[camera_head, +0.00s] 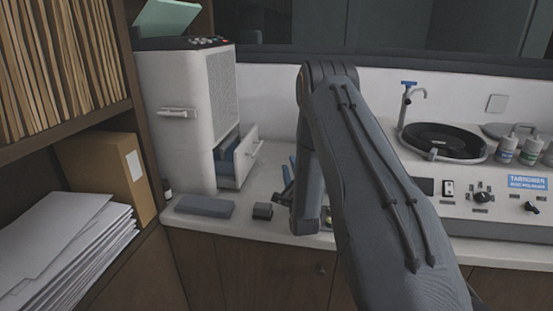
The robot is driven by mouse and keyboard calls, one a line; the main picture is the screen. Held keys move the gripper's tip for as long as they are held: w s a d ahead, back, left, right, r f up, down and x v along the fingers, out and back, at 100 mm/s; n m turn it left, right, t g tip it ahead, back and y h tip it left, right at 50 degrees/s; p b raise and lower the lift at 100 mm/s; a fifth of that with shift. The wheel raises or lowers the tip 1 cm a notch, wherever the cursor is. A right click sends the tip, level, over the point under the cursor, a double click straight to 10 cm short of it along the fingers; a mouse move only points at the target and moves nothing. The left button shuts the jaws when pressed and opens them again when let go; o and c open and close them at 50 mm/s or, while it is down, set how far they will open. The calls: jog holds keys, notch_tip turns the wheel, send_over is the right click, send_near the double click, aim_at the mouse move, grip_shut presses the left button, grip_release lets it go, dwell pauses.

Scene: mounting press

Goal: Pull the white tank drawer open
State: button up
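The white tank (172,120) is a tall box unit at the left of the counter. Its white drawer (247,154) stands out from the right side, partly open, with a bar handle on its front. Blue contents show inside the drawer. My arm comes up from the bottom and bends down at the counter, to the right of the drawer. Small blue and dark parts at its lower end look like my gripper (287,175). They are apart from the drawer handle. The arm's wrist partly hides them, so I cannot tell how far the fingers are spread.
A grey flat block (204,206) and a small dark block (263,211) lie at the counter's front edge. A small dark bottle stands by the tank. A sink-like bowl unit (440,142) with knobs and bottles is at right. Shelves with papers (65,250) border the left.

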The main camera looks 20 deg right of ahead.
jog(key=p+x, duration=0.2)
jog(key=x, duration=0.5)
jog(key=shift+w, duration=0.25)
jog(key=shift+d+r, duration=0.1)
jog(key=shift+d, duration=0.05)
grip_shut()
dwell(1.0)
grip_release()
